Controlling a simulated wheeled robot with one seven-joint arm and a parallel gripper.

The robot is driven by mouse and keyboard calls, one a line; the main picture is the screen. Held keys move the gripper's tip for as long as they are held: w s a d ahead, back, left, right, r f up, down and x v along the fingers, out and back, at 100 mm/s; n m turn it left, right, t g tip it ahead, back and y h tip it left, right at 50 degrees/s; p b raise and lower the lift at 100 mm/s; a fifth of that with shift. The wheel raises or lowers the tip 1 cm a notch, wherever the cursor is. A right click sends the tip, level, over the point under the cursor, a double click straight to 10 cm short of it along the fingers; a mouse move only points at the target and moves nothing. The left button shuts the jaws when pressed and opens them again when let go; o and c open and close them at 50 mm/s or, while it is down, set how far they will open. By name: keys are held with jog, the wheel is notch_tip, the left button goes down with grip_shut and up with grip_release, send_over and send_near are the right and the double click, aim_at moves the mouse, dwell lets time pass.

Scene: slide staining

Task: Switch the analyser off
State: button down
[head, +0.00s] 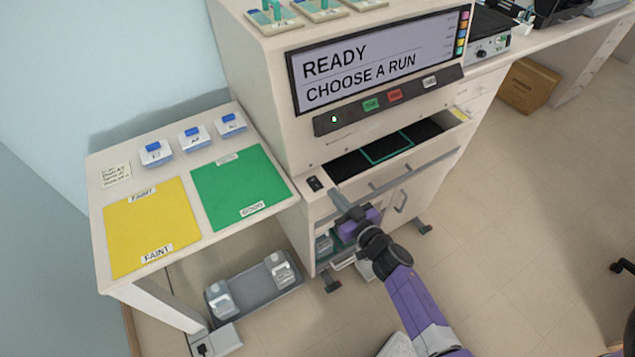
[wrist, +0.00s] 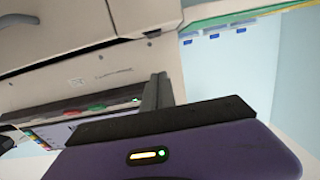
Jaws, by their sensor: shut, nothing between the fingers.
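The analyser (head: 350,150) is a large beige cabinet. Its screen (head: 380,68) reads "READY / CHOOSE A RUN", and a small green light (head: 334,119) glows on the button strip below. A small black rocker switch (head: 314,183) sits at the cabinet's front left, beside the open drawer. My gripper (head: 336,193) is shut and empty, its fingertips just right of and slightly below the switch in the head view; I cannot tell whether they touch anything. In the wrist view the shut fingers (wrist: 159,88) point toward the analyser front (wrist: 85,75).
The open drawer (head: 385,152) and its handle bar lie right of my gripper. A side table (head: 95,215) at left holds yellow (head: 150,225) and green (head: 240,187) mats and several blue-topped containers. Green (head: 371,104) and red (head: 395,96) buttons are above. Floor is clear at right.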

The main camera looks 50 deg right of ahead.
jog(key=b, duration=0.2)
send_over(317, 186)
jog(key=s, duration=0.1)
jog(key=shift+s+a+f, duration=0.15)
jog(key=shift+f, duration=0.5)
jog(key=shift+w+f+b, duration=0.3)
jog(key=shift+f, duration=0.25)
jog(key=shift+w+f+b, duration=0.25)
jog(key=shift+f+b, duration=0.05)
jog(key=shift+f, duration=0.2)
jog(key=shift+w+f+b, duration=0.15)
jog(key=shift+f+b, duration=0.35)
jog(key=shift+f, duration=0.4)
